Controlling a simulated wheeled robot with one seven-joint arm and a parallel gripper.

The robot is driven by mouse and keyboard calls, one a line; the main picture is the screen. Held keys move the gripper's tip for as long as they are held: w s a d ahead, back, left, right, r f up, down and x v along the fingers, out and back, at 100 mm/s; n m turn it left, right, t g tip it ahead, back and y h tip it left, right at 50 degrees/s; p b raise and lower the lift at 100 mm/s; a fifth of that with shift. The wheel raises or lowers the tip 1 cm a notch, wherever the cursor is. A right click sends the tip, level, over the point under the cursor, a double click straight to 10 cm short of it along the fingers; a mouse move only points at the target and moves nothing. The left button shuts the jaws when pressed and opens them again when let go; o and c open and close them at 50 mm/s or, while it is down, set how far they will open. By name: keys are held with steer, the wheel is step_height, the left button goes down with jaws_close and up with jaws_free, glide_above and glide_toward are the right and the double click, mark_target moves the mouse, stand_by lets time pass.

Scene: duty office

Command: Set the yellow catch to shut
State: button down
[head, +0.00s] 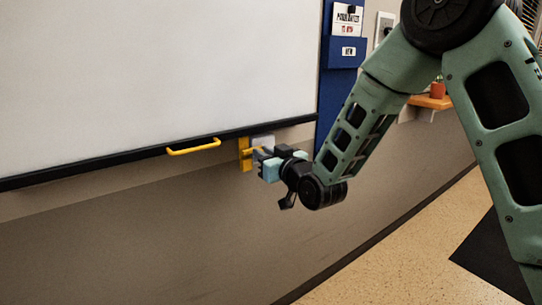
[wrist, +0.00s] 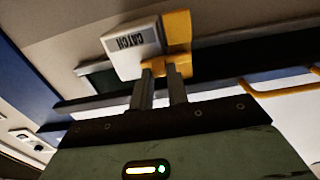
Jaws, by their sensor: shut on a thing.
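The yellow catch (head: 244,154) is on the wall just below the whiteboard's lower edge, beside a grey-white box. In the wrist view the yellow catch (wrist: 178,42) stands beside the white box labelled CATCH (wrist: 132,46). My gripper (head: 261,155) reaches the catch from the right in the head view. In the wrist view the two grey fingers of my gripper (wrist: 162,75) are close together, shut on a small yellow part of the catch. The fingers and wrist partly hide the catch in the head view, and I cannot tell its exact setting.
A whiteboard (head: 150,70) with a black lower edge fills the upper left. A yellow handle (head: 194,147) sticks out from that edge, left of the catch. A blue panel (head: 340,75) hangs to the right.

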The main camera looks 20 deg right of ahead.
steer(key=shift+s+a, duration=0.1)
steer(key=shift+a, duration=0.15)
steer(key=c, duration=1.4)
jaws_free()
steer(key=shift+o, duration=0.2)
steer(key=b+v, duration=1.7)
steer(key=b, duration=0.1)
steer(key=shift+s+b, duration=0.15)
steer(key=shift+b, duration=0.25)
